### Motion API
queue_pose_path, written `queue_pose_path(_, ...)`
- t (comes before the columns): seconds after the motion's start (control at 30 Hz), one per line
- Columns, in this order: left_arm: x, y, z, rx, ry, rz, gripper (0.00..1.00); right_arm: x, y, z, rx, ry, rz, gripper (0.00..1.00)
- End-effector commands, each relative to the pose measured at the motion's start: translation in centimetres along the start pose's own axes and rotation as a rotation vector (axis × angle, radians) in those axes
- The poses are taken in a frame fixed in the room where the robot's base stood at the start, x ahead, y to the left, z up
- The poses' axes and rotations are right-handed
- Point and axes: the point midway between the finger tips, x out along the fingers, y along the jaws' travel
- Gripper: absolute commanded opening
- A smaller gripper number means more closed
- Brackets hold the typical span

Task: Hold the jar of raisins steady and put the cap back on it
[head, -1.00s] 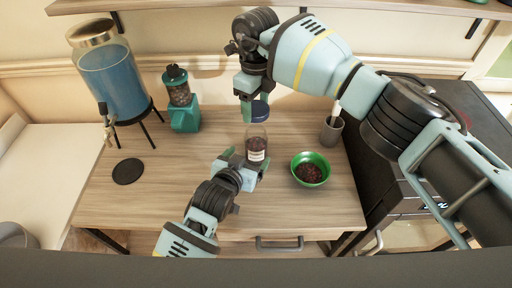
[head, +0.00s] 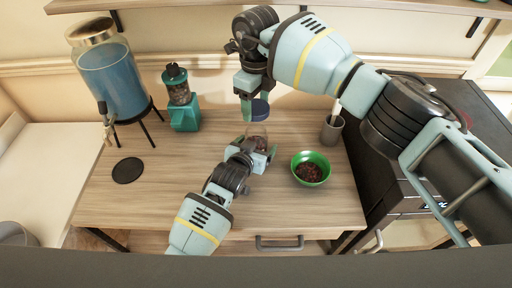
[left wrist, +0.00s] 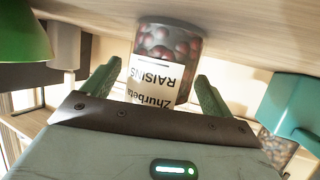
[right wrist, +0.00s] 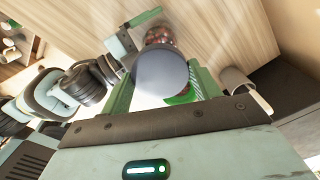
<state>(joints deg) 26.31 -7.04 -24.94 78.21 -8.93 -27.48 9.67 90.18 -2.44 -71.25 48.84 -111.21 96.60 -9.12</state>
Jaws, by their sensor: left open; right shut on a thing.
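The jar of raisins (head: 257,130) stands upright and uncapped on the table. In the left wrist view the clear jar (left wrist: 170,45) shows dark red raisins and a white label that reads upside down. My left gripper (head: 257,152) is open, with one finger on each side of the jar; I cannot tell whether either finger touches it. The dark blue cap (head: 260,109) is in my right gripper (head: 252,104), which is shut on it above and slightly behind the jar. In the right wrist view the cap (right wrist: 162,78) hides part of the jar.
A green bowl (head: 300,180) with dark contents stands right of the jar. A grey cup (head: 332,130) is at the back right. A teal grinder (head: 184,117), a blue drink dispenser (head: 118,85) and a black disc (head: 128,171) are on the left. The table's front left is clear.

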Motion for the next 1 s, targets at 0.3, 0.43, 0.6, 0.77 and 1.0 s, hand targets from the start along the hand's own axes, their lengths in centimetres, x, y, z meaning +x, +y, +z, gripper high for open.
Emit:
queue_pose_path(0.3, 0.0, 0.0, 0.0, 0.0, 0.001, 0.0, 0.69, 0.0, 0.0, 0.0, 0.0, 0.0, 0.0, 0.41)
queue_pose_path(0.43, 0.0, 0.0, 0.0, 0.0, 0.001, 0.0, 0.52, 0.0, 0.0, 0.0, 0.0, 0.0, 0.0, 0.41)
queue_pose_path(0.6, 0.0, 0.0, 0.0, 0.0, 0.001, 0.0, 0.3, 0.0, 0.0, 0.0, 0.0, 0.0, 0.0, 0.41)
queue_pose_path(0.77, 0.0, 0.0, 0.0, 0.0, 0.001, 0.0, 0.19, 0.1, 0.0, 0.0, 0.0, 0.0, 0.0, 0.41)
queue_pose_path(1.0, 0.0, 0.0, 0.0, 0.0, 0.001, 0.0, 0.19, 2.5, 0.1, 0.0, -0.001, 0.002, 0.001, 0.41)
